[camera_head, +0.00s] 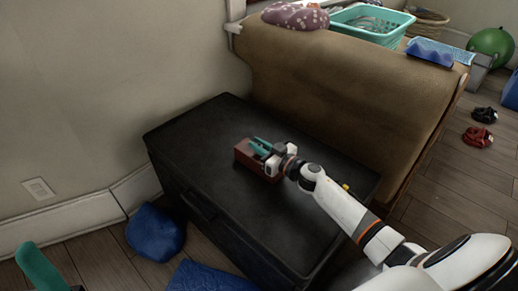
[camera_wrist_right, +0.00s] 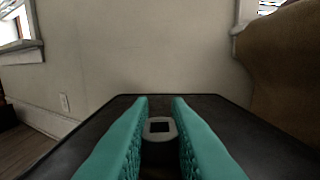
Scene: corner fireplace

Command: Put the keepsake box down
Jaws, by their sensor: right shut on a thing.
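The keepsake box, a small reddish-brown box (camera_head: 243,154), is at the middle of the black chest top (camera_head: 215,120) in the head view. My right gripper (camera_head: 262,146) has teal fingers and is shut on the box from its right side. The fingers and wrist hide part of it. I cannot tell whether its underside touches the chest or hangs just above. In the right wrist view, a grey piece with a dark square opening (camera_wrist_right: 159,128) shows between the fingers. A teal finger of my left gripper (camera_head: 38,268) shows at the lower left corner; its jaw state is unclear.
A brown couch-like piece (camera_head: 340,85) stands behind and right of the chest, with a teal basket (camera_head: 372,24) on it. A blue bag-like object (camera_head: 155,232) lies on the floor left of the chest. The chest top around the box is clear.

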